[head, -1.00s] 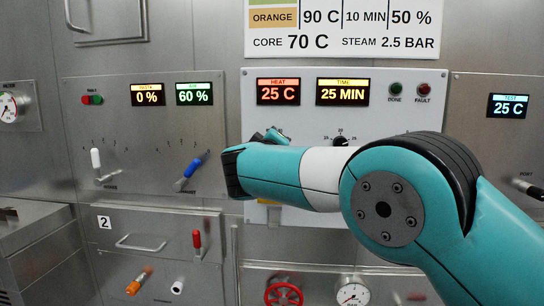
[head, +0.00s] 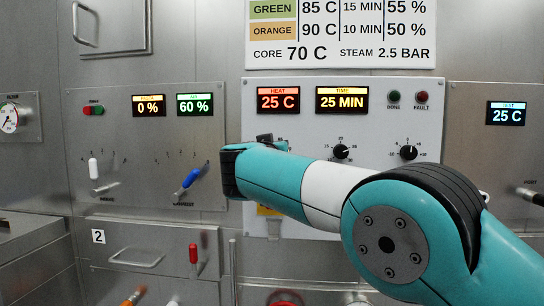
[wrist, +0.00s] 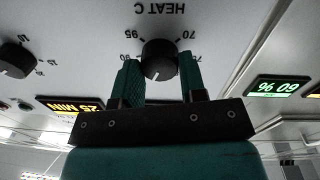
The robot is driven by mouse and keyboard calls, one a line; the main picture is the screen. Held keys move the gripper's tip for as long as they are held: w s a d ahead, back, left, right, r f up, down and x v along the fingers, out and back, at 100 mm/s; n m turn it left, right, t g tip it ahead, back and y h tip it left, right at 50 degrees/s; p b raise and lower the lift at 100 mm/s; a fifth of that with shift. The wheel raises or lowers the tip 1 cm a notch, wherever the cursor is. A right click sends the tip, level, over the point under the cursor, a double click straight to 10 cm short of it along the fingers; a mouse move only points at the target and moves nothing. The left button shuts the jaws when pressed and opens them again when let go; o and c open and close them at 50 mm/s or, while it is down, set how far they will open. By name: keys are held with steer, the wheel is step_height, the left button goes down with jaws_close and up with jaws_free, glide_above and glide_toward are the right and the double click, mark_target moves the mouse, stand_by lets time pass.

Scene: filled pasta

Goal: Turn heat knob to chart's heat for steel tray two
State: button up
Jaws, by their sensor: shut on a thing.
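The heat knob (wrist: 159,61), black and round with a pale pointer mark, sits under the upside-down "HEAT C" label in the wrist view. My gripper (wrist: 158,66) has one finger on each side of it and is shut on it. In the head view my arm hides the knob. The red heat display (head: 278,100) reads 25 C. The chart (head: 340,34) shows green 85 C, 15 min, 55% and orange 90 C, 10 min, 50%; its upper part is cut off. The steel tray front marked 2 (head: 136,258) is at lower left.
Two other black knobs (head: 340,151) (head: 408,152) are right of my gripper on the white panel. A blue-handled lever (head: 191,178) stands close to the left of my arm.

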steer(key=shift+m, duration=0.3)
steer(key=o, duration=0.9)
steer(key=shift+s, duration=0.1)
steer(key=s+b, duration=0.1)
steer(key=s, duration=0.4)
steer(key=s+a+b, duration=0.1)
steer(key=s+b, duration=0.1)
steer(key=s, duration=0.4)
steer(key=s+b, duration=0.2)
steer(key=s, duration=0.4)
steer(key=shift+a+f, duration=0.15)
steer(key=shift+a, duration=0.05)
